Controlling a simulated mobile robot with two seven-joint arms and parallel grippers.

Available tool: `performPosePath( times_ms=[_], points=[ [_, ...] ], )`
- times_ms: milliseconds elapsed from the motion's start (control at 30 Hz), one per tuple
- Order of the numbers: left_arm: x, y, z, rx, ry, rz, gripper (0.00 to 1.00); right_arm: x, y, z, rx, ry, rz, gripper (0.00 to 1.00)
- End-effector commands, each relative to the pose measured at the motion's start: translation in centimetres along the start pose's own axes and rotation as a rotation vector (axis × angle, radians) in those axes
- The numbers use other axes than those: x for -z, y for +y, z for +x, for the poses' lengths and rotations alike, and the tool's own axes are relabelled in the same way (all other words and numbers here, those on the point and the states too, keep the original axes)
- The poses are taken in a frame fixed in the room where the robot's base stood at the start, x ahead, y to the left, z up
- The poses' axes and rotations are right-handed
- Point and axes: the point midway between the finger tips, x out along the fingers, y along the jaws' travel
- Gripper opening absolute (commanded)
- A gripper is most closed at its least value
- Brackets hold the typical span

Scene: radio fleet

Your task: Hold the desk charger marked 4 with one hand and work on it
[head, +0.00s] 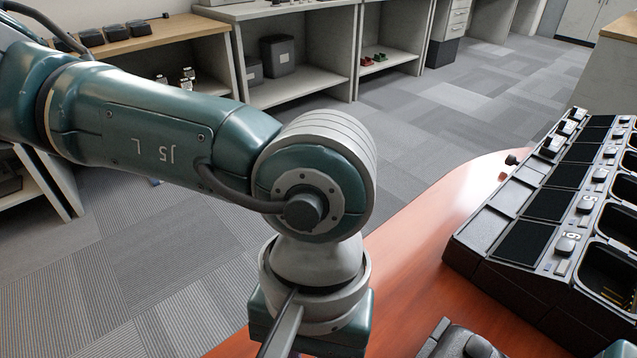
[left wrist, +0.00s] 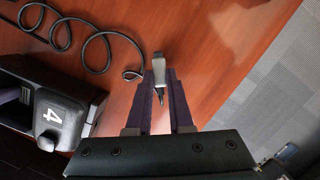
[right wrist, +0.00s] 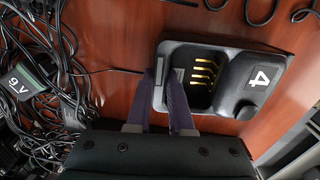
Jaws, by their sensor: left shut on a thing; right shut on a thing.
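The desk charger marked 4 (right wrist: 262,78) is a black cup-shaped base with gold contacts in its pocket. It lies on the red-brown table and also shows at the left of the left wrist view (left wrist: 62,112). My right gripper (right wrist: 158,72) is shut on the charger's near-left rim wall. My left gripper (left wrist: 160,74) is shut on a small grey plug-like piece (left wrist: 158,68) with a dark narrow tip, apart from the charger. A thin black cable (left wrist: 88,42) curls on the table and ends close to that piece; whether they join is unclear. The head view hides both grippers.
A multi-bay charger (head: 525,215) with bays numbered 5 and 6 stands at the right of the table (head: 420,225). Shelves (head: 300,90) stand across the carpet.

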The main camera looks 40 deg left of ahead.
Motion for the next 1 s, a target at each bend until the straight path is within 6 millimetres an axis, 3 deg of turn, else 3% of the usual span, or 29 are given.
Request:
performPosePath(
  times_ms=[267, 300, 567, 867, 1000],
  points=[
    [0.0, 0.0, 0.1, 0.0, 0.0, 0.0, 0.0, 0.0, 0.0, 0.0, 0.0, 0.0, 0.0, 0.0],
    [0.0, 0.0, 0.1, 0.0, 0.0, 0.0, 0.24, 0.0, 0.0, 0.0, 0.0, 0.0, 0.0, 0.0],
    [0.0, 0.0, 0.1, 0.0, 0.0, -0.001, 0.53, 0.0, 0.0, 0.0, 0.0, 0.0, 0.0, 0.0],
    [0.0, 0.0, -0.1, -0.001, 0.001, -0.001, 0.54, 0.0, 0.0, 0.0, 0.0, 0.0, 0.0, 0.0],
    [0.1, 0.1, -1.8, -0.004, 0.002, -0.001, 0.54, 0.0, 0.0, 0.0, -0.001, 0.0, 0.0, 0.0]
  ],
)
